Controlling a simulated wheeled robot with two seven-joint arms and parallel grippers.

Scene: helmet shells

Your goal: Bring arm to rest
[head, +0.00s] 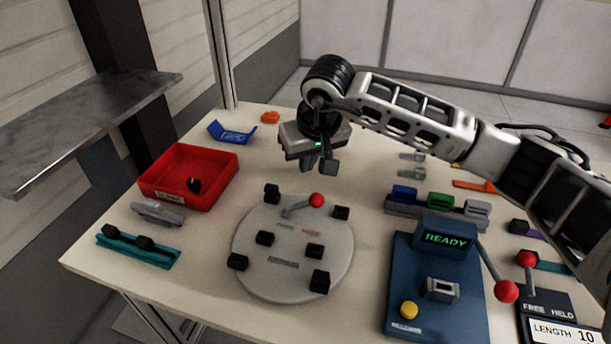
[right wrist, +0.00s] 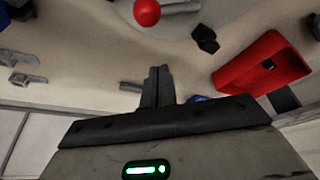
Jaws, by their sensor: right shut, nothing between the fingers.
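My right arm reaches in from the right in the head view. Its gripper (head: 318,165) hangs fingers down above the table (head: 200,260), behind the round grey plate (head: 262,262). The fingers are together with nothing between them. In the right wrist view the gripper (right wrist: 160,72) also shows as shut and empty. A red ball knob (head: 317,199) on the plate's lever is just in front of the gripper, apart from it. My left gripper is not in view.
A red bin (head: 215,180) with a small black piece stands left. A blue bracket (head: 232,133) lies behind it, a teal rail (head: 137,252) in front. A blue station (head: 432,300) reading READY stands right, with a red-knobbed lever (head: 507,291). A coloured block rack (head: 438,207) is behind it.

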